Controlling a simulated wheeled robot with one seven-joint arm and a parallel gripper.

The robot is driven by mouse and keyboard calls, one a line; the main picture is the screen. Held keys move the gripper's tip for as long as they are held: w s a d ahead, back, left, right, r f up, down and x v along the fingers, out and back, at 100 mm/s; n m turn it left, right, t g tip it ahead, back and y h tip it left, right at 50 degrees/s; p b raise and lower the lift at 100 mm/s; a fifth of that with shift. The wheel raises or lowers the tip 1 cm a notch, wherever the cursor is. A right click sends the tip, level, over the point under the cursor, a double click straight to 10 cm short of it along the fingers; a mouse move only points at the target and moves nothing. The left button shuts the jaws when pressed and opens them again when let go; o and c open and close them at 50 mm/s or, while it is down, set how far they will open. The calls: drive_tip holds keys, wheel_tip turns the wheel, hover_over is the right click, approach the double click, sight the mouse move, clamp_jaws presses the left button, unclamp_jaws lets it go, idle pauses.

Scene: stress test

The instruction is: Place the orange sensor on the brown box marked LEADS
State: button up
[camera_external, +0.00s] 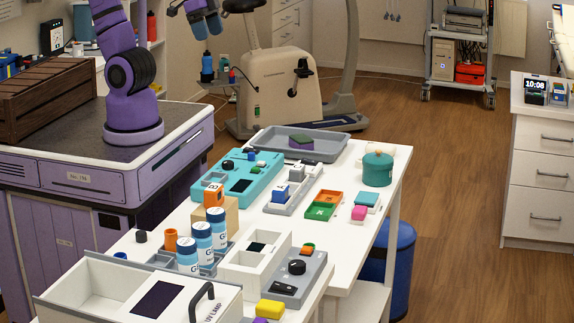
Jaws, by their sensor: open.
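An orange cube-like piece with a dark letter (213,196), which looks like the orange sensor, appears to rest on top of a light brown box (231,217) on the white table. No LEADS marking is readable on that box. My gripper (206,29) hangs at the top of the picture, well behind and above the table. Its blue fingers point down and are apart, with nothing between them. The upper part of my gripper is cut off by the picture's edge.
White-and-blue bottles (202,238) stand just in front of the brown box. A teal case (236,177) lies behind it, and a grey tray with a blue block (281,193) to its right. A teal pot (377,169) stands further right. An exercise bike (281,78) stands beyond the table.

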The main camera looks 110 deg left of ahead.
drive_tip(key=s+a+r+t, duration=0.1)
drive_tip(key=s+a+r, duration=0.1)
drive_tip(key=s+a, duration=0.2)
drive_tip(key=s, duration=0.3)
drive_tip(key=shift+s+r+y, duration=0.2)
drive_tip(key=shift+r+y, duration=0.1)
drive_tip(key=shift+r, duration=0.1)
